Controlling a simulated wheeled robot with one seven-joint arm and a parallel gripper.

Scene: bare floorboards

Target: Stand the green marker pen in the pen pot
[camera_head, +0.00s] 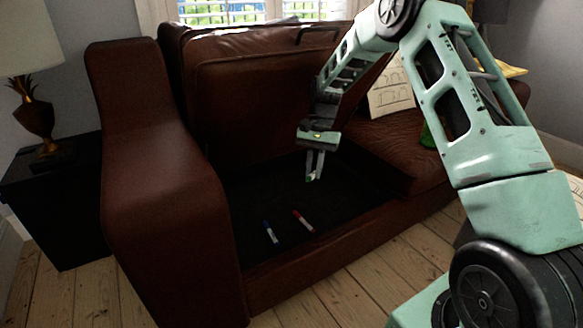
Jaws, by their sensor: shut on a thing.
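My gripper (314,168) points down above the dark open compartment of the brown sofa. It is shut on the green marker pen (310,178), of which only a small green and white bit shows at the fingertips. The fingers hide the rest, so I cannot tell its tilt. I cannot make out a pen pot. A green thing (427,136) on the sofa seat is partly hidden by my arm, and I cannot tell what it is.
A blue-capped pen (270,232) and a red-capped pen (303,220) lie on the compartment floor (345,205). The sofa's armrest (165,190) rises at left and its front edge (320,268) nearer me. A lamp (36,120) stands at far left.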

